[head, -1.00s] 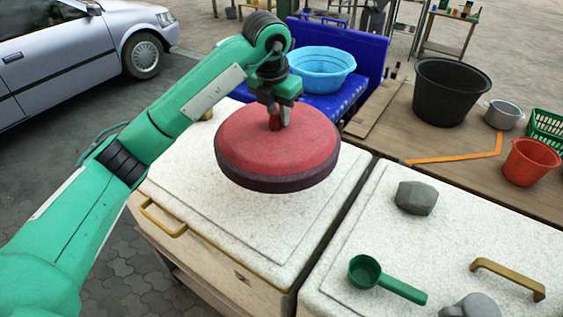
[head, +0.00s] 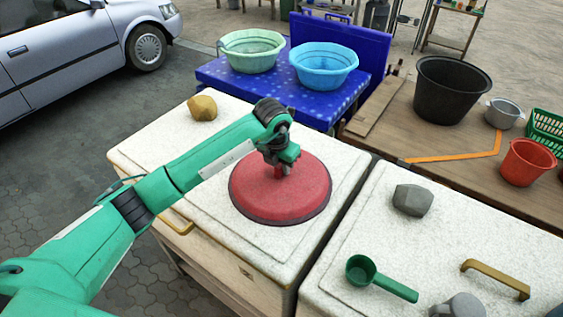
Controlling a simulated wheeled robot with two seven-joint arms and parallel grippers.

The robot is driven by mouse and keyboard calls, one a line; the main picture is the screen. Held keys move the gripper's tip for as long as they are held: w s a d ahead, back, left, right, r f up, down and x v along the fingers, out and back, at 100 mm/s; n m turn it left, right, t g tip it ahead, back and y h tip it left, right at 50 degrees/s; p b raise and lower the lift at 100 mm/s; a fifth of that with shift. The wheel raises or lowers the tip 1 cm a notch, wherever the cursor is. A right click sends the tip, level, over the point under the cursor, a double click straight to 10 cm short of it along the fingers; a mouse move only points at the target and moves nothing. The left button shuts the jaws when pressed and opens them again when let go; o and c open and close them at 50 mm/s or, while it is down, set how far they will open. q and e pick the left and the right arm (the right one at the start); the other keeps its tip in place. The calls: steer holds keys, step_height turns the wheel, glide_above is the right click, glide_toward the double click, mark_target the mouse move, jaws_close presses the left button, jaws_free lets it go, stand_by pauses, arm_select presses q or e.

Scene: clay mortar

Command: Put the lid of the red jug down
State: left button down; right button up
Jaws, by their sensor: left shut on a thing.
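The red lid (head: 300,200), round with a dark rim, lies flat on or just above the white speckled top of the left cooler box (head: 215,150); I cannot tell whether it touches. My left gripper (head: 279,170) comes in from the left over the lid and is shut on its small red knob, which the fingers partly hide. No jug body shows. My right gripper is not in view.
A yellowish stone (head: 202,107) and a brass handle (head: 176,221) are on the left box. The right box (head: 345,225) holds a grey stone (head: 412,199), a green scoop (head: 378,278) and a brass handle (head: 496,279). Basins (head: 323,65) stand on a blue table behind.

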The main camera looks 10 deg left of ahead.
mark_target(277, 171)
arm_select(q)
steer(key=shift+f, duration=0.1)
steer(key=c, duration=1.3)
jaws_free()
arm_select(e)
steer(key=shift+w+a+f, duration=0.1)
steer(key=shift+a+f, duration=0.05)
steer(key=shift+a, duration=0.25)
arm_select(q)
steer(key=shift+r, duration=0.5)
step_height(277, 171, up, 11)
steer(key=s+b, duration=0.2)
steer(key=b, duration=0.1)
steer(key=shift+a+b, duration=0.35)
steer(key=shift+a, duration=0.05)
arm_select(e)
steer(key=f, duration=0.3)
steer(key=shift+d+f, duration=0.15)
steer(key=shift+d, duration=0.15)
arm_select(q)
steer(key=shift+s, duration=0.15)
